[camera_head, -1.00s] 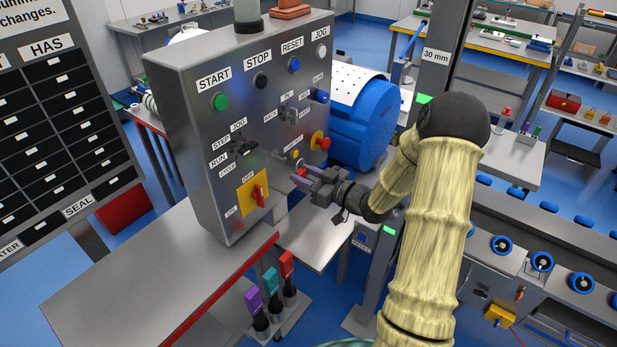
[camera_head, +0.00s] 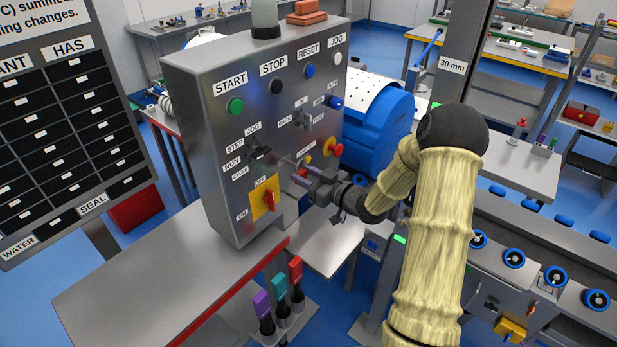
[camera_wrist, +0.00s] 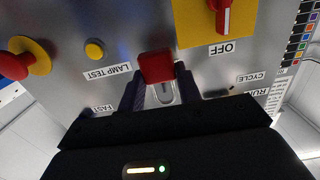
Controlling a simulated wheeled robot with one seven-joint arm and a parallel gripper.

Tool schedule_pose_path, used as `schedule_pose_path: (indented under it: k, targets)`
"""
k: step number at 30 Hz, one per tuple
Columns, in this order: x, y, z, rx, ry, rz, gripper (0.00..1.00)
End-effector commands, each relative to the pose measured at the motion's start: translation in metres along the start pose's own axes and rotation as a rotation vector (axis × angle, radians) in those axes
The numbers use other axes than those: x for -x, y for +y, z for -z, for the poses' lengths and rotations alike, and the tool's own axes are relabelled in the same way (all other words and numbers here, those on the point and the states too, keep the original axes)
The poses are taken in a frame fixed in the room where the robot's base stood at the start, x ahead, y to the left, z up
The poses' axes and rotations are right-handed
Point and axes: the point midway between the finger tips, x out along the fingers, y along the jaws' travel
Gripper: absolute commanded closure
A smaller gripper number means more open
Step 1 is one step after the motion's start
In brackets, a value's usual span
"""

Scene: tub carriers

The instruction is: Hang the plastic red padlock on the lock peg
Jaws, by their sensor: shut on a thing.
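My gripper (camera_head: 302,179) is in front of the grey control panel and shut on the red padlock (camera_wrist: 157,67). In the wrist view the padlock's red body sits between the dark purple fingers, with its pale shackle (camera_wrist: 163,93) showing on the near side of the body. In the head view the padlock is a small red patch at the fingertips, partly hidden. A thin metal rod (camera_head: 287,160) juts from the panel just left of the gripper; it may be the lock peg, but I cannot tell. The padlock looks apart from it.
The grey control panel (camera_head: 215,150) carries a yellow switch plate (camera_head: 262,199), a red mushroom button (camera_head: 335,149) and several other controls close to the gripper. A bench with a red edge (camera_head: 170,265) lies below. Purple, teal and red handles (camera_head: 280,292) stand beneath the gripper.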

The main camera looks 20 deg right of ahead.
Motion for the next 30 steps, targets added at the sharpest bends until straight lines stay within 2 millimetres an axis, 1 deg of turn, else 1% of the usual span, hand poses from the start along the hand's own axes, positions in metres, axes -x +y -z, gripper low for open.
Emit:
schedule_pose_path:
  k: [14,30]
  targets:
    - [-0.02,0.0,-0.001,0.0,0.0,0.001,0.9]
    - [-0.034,-0.001,-0.018,0.0,0.001,0.001,0.9]
